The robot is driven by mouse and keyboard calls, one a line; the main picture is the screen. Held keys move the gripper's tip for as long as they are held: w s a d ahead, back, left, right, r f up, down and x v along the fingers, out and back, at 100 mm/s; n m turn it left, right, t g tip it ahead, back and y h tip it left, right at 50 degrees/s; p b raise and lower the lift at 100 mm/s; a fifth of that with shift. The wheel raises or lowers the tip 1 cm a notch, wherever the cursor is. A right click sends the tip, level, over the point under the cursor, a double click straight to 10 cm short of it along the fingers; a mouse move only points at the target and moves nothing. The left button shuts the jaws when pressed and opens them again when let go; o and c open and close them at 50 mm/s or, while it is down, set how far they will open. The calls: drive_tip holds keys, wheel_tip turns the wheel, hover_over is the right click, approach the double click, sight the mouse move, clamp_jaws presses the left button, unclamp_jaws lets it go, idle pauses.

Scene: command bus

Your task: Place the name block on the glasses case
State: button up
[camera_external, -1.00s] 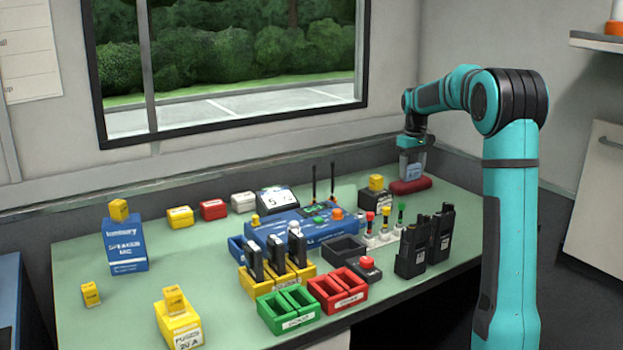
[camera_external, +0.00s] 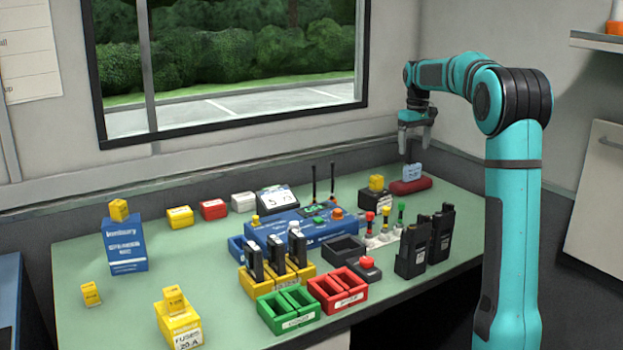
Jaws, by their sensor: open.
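The dark red glasses case (camera_external: 411,187) lies at the back right of the green table. A small light-blue block with writing, which looks like the name block (camera_external: 413,171), stands upright on top of the case. My gripper (camera_external: 415,151) is above the block, fingers pointing down, open and empty. A gap shows between the fingertips and the block.
A black box with a yellow block on it (camera_external: 376,188) stands just left of the case. Handheld radios (camera_external: 412,248) stand in front, near the table's right edge. A blue radio unit with two antennas (camera_external: 290,228) fills the middle. The wall and window are behind.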

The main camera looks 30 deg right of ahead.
sight(424, 164)
drive_tip(key=shift+r, duration=2.05)
drive_tip(key=s+a+r+t+h, duration=0.1)
drive_tip(key=s+a+r+t, duration=0.4)
drive_tip(key=a, duration=0.6)
drive_tip(key=s+a+r+t+h, duration=0.1)
drive_tip(key=s+a+r+t, duration=0.3)
drive_tip(key=s+a+r, duration=0.5)
drive_tip(key=s+a+f+t+y, duration=0.1)
drive_tip(key=s+a+t, duration=0.3)
drive_tip(key=s+a, duration=0.3)
drive_tip(key=s+a+f+t+y, duration=0.1)
drive_tip(key=s+a+t, duration=0.3)
drive_tip(key=s+a, duration=0.3)
drive_tip(key=s, duration=0.5)
drive_tip(key=shift+f, duration=0.15)
